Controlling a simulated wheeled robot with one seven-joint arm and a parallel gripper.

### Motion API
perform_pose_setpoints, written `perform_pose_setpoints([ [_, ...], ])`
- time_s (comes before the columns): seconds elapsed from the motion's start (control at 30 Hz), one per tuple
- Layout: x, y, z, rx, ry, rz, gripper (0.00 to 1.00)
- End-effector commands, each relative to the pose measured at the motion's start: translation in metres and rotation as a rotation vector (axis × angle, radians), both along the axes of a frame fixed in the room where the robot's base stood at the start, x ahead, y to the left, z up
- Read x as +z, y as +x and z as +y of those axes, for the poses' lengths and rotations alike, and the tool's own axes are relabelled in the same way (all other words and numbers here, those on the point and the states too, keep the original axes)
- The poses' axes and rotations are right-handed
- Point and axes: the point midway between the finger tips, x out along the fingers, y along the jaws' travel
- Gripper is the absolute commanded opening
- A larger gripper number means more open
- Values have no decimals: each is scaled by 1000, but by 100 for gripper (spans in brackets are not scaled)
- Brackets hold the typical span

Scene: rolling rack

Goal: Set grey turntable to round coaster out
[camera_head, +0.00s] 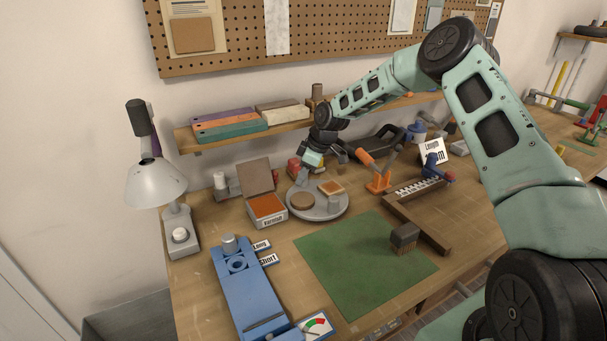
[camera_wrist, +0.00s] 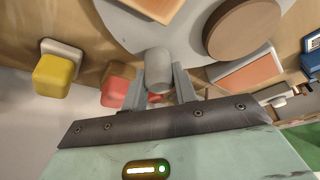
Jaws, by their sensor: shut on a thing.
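The grey turntable (camera_head: 323,213) is a round disc on the bench, right of the varnish box. It also fills the top of the wrist view (camera_wrist: 125,32). The brown round coaster (camera_head: 302,201) lies on its front-left part and shows at the upper right of the wrist view (camera_wrist: 243,30). An orange square coaster (camera_head: 331,187) lies toward its back right. A grey post (camera_head: 334,203) stands at its front right. My gripper (camera_wrist: 161,85) is at the turntable's back-left rim, its fingers shut on another grey post (camera_wrist: 157,62). The post's base is partly hidden.
The open varnish box (camera_head: 267,209) stands close at the left. A red object (camera_wrist: 116,88) and a yellow-topped one (camera_wrist: 54,73) are near my fingers. A green mat (camera_head: 350,265) with a brush (camera_head: 404,238) lies in front.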

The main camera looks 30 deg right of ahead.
Motion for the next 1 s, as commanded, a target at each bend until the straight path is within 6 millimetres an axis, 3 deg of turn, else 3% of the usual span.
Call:
perform_pose_setpoints([
  [0.3, 0, 0, -1, 1, -2, 1, 0],
  [0.33, 0, 0, -1, 1, -2, 1, 34],
  [0.4, 0, 0, -1, 1, -2, 1, 50],
  [0.77, 4, -1, -2, -1, -1, -1, 50],
  [0.97, 30, -8, -13, -2, -3, -2, 50],
  [1.0, 24, -15, -23, -6, -3, 1, 50],
])
